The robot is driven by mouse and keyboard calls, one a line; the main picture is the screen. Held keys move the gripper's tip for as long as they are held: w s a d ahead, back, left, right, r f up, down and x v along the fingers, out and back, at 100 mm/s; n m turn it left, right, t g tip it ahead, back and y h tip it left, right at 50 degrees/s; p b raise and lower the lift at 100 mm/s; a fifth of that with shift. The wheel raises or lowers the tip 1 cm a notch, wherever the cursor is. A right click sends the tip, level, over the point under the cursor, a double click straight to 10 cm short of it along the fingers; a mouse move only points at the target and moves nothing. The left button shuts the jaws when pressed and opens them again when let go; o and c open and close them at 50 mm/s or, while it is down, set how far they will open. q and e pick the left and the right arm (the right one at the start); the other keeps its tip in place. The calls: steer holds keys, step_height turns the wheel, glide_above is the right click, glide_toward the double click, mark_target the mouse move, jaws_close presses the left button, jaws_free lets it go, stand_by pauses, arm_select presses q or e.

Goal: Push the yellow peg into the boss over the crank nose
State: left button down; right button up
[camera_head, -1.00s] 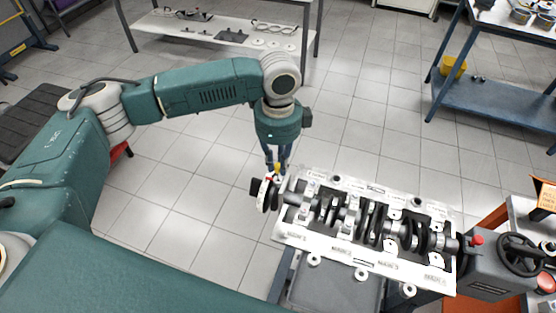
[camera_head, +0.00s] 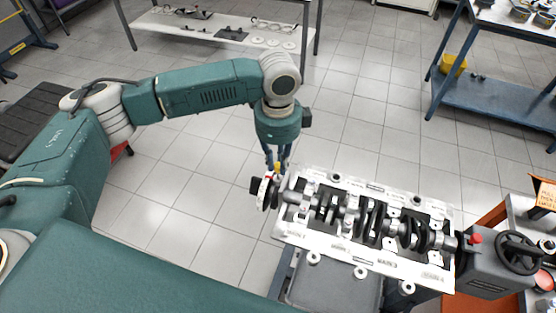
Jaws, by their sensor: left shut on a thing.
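The yellow peg (camera_head: 278,167) is small in the head view, between the fingertips of my left gripper (camera_head: 277,168). The gripper points down and is shut on it. The peg is just above the crank nose (camera_head: 257,186) at the left end of the crankshaft (camera_head: 370,222). The boss over the nose is hard to make out behind the fingers and peg, and I cannot tell whether the peg tip is in it. The crankshaft lies in the white engine block (camera_head: 318,245). My right gripper is not in view.
A grey fixture with a black handwheel (camera_head: 518,254) stands at the block's right end. A blue workbench (camera_head: 490,100) stands at the back right, with a yellow bucket (camera_head: 453,66) on its shelf. A shelf with parts (camera_head: 225,30) is at the back. Floor left of the block is clear.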

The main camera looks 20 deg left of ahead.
arm_select(q)
steer(key=shift+f+b, duration=0.35)
steer(key=shift+f, duration=1.6)
stand_by(0.6)
steer(key=c, duration=1.9)
jaws_free()
steer(key=shift+o, duration=0.2)
steer(key=shift+r, duration=0.1)
steer(key=shift+r+p, duration=1.4)
steer(key=shift+p, duration=0.75)
steer(key=shift+o, duration=0.5)
steer(key=o, duration=0.4)
